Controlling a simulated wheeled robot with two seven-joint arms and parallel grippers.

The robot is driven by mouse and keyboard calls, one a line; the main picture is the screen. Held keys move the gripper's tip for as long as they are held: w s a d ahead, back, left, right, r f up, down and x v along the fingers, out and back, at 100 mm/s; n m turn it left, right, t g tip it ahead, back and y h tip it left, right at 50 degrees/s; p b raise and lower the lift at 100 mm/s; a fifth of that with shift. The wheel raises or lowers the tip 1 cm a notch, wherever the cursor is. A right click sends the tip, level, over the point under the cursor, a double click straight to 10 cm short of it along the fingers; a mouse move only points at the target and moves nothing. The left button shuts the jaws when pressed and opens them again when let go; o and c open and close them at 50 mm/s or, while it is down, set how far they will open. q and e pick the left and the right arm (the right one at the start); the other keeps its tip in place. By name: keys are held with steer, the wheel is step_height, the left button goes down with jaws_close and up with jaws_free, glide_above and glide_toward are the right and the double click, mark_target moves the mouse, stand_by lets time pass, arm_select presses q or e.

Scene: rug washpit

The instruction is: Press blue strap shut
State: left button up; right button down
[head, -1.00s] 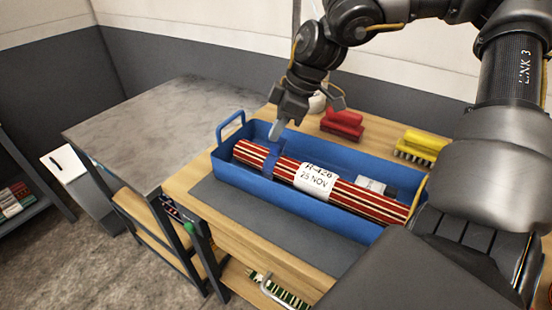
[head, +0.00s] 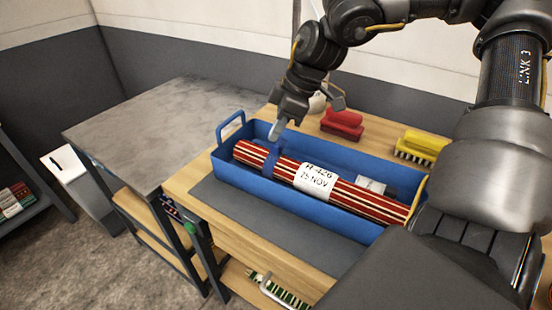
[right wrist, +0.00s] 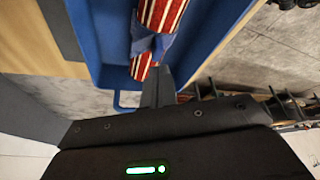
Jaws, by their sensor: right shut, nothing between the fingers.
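A rolled red and cream striped rug (head: 360,198) lies in a long blue tray (head: 227,172). It has a white label (head: 315,180) reading "25 NOV". The blue strap (head: 270,160) crosses the rug near its left end, and part of it stands up toward my fingers. The strap also shows in the right wrist view (right wrist: 152,47), across the rug with a loose-looking flap; I cannot tell if it is fastened. My right gripper (head: 277,131) is shut and empty, pointing down just above the strap. Contact is unclear. My left gripper is not in view.
A red brush (head: 342,124) and a yellow brush (head: 421,146) stand behind the tray on the wooden bench. A grey mat (head: 290,228) lies in front. A bare grey table (head: 165,125) adjoins at left. The tray's left handle (head: 230,124) rises near my gripper.

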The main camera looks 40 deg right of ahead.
steer(key=shift+f+b, duration=0.7)
steer(key=shift+f, duration=0.05)
stand_by(0.5)
steer(key=shift+r, duration=0.1)
stand_by(0.3)
step_height(320, 180, up, 8)
steer(key=p, duration=0.5)
steer(key=shift+p, duration=0.35)
stand_by(0.5)
